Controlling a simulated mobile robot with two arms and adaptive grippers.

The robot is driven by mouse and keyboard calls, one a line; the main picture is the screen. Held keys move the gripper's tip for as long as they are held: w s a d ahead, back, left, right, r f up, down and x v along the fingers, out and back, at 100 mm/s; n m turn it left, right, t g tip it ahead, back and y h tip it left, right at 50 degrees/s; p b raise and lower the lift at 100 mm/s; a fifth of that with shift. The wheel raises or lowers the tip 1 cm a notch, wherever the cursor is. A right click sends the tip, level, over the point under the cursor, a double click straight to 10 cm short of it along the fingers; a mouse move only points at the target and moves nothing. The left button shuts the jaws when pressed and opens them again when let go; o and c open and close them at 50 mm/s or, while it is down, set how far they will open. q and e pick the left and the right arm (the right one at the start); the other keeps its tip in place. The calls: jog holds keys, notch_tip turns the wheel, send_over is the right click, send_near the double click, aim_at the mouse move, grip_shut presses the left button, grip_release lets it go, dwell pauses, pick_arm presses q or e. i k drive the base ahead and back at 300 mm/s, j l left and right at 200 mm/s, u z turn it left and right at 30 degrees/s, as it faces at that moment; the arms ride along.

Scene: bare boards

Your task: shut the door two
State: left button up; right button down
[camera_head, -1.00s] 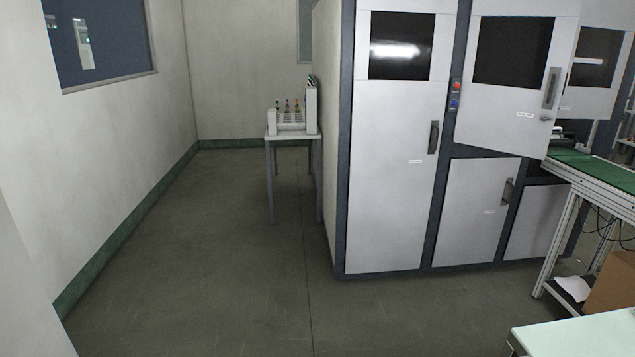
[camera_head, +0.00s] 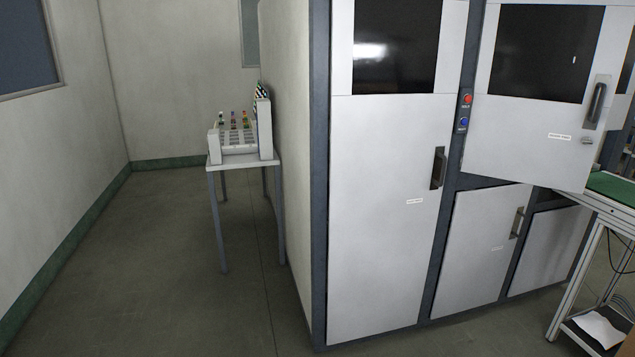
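A grey machine cabinet with several white doors stands at the right of the head view. Its tall left door (camera_head: 384,220) has a dark window and a dark handle, and sits flush with the frame. The upper right door (camera_head: 530,125) has a dark window and a handle at its right edge; it stands ajar, swung out from the frame. Two lower doors, one in the middle (camera_head: 485,245) and one at the right (camera_head: 548,250), look flush. The small door labels are too small to read, so I cannot tell which is door two. Neither gripper is in view.
A small table (camera_head: 213,168) with a white rack (camera_head: 237,150) stands left of the cabinet. A conveyor with a green belt (camera_head: 612,187) and metal legs is at the right, close to the ajar door. The floor (camera_head: 150,260) at the left is clear.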

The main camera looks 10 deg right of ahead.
aim_at(548, 77)
jog(key=i+l+z, duration=0.1)
jog(key=i+z, duration=0.65)
jog(key=i+j+z, duration=0.1)
jog(key=i+z, duration=0.3)
jog(key=i+j+z, duration=0.2)
jog(key=z, duration=0.2)
jog(key=i+l+z, duration=0.15)
jog(key=z, duration=0.25)
jog(key=i+z, duration=0.3)
jog(key=z, duration=0.15)
jog(key=i+z, duration=0.25)
jog(key=z, duration=0.15)
jog(key=i+z, duration=0.25)
jog(key=z, duration=0.15)
jog(key=i+j+z, duration=0.2)
jog(key=z, duration=0.25)
jog(key=i+l+u, duration=0.15)
jog(key=i+u, duration=0.15)
jog(key=i+l+u, duration=0.2)
jog(key=u, duration=0.15)
jog(key=i+l, duration=0.05)
jog(key=i, duration=0.05)
